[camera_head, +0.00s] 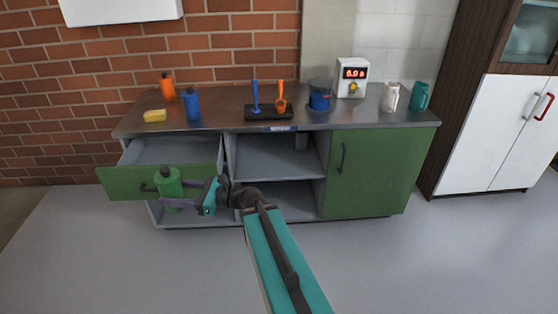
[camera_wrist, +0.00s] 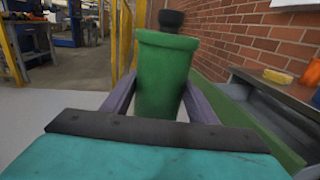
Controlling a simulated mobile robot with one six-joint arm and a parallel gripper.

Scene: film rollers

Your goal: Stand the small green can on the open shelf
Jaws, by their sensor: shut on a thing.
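The small green can (camera_head: 168,184) is held upright in front of the open green drawer at the left of the bench. In the wrist view the can (camera_wrist: 164,75) fills the middle, with a dark cap on top. My gripper (camera_head: 178,204) is shut on the can, with a purple finger on each side of it. The open shelf (camera_head: 278,160) is the grey compartment in the middle of the bench, right of the drawer and left of the green door. It has an upper and a lower level. My arm hides part of the lower level.
The drawer (camera_head: 175,152) is pulled out, its front just behind the can. The closed green door (camera_head: 375,172) is right of the shelf. The worktop (camera_head: 225,100) carries orange and blue bottles, a yellow sponge, a tool stand and other items. The floor in front is clear.

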